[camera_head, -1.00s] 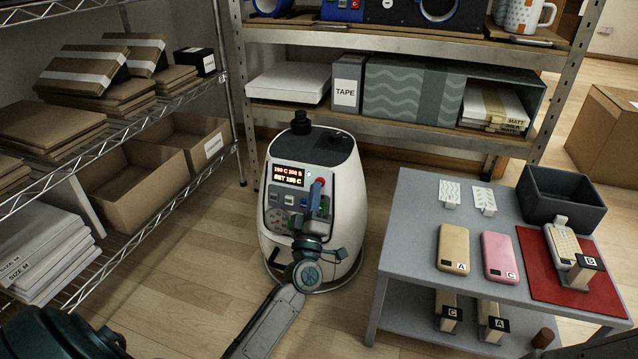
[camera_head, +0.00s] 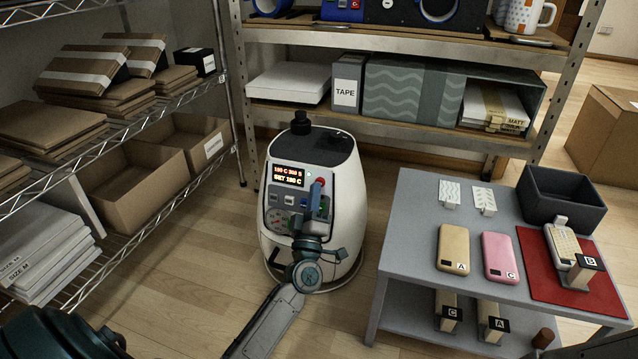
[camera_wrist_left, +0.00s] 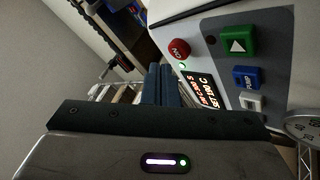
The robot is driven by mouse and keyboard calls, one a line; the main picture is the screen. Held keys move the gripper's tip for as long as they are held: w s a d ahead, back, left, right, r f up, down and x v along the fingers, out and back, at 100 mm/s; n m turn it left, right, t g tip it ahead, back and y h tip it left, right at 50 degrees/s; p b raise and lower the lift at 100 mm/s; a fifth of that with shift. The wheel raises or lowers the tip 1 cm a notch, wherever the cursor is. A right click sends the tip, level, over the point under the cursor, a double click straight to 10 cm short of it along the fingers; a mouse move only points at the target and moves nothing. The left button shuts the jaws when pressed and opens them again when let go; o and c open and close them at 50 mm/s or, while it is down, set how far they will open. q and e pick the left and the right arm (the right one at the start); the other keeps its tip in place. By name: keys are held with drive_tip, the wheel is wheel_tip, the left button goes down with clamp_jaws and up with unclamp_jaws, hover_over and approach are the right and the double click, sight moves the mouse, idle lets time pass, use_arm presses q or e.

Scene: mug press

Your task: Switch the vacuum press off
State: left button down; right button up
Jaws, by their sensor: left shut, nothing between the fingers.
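The vacuum press (camera_head: 345,205) is a white rounded machine with a dark top, standing on the floor. Its front panel has a lit display (camera_head: 289,175), a red button (camera_head: 321,181) and several other buttons. My left gripper (camera_head: 316,190) is in front of the panel, just below the red button, and hides part of it. In the left wrist view its fingers (camera_wrist_left: 160,84) are shut and empty. There the red button (camera_wrist_left: 179,49), green arrow button (camera_wrist_left: 237,42) and blue PUMP button (camera_wrist_left: 246,77) lie to their right. Contact is not visible. The display is lit, with a green light beside the red button.
A grey table (camera_head: 410,215) with phone cases, a red mat (camera_head: 537,275) and a dark bin (camera_head: 562,194) stands right of the press. A wire rack (camera_head: 150,110) with boxes is on the left. A metal shelf (camera_head: 420,45) stands behind. Floor is clear left of the press.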

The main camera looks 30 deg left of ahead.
use_arm(q)
drive_tip(key=shift+w, duration=0.1)
idle(0.4)
drive_tip(key=shift+w+a+f, duration=0.1)
drive_tip(key=shift+w, duration=0.25)
drive_tip(key=shift+w+a+f, duration=0.1)
drive_tip(key=shift+w, duration=0.35)
idle(0.6)
drive_tip(key=shift+s, duration=0.15)
drive_tip(key=shift+s+d+r+p, duration=0.2)
drive_tip(key=shift+s+p, duration=0.45)
drive_tip(key=shift+s, duration=0.1)
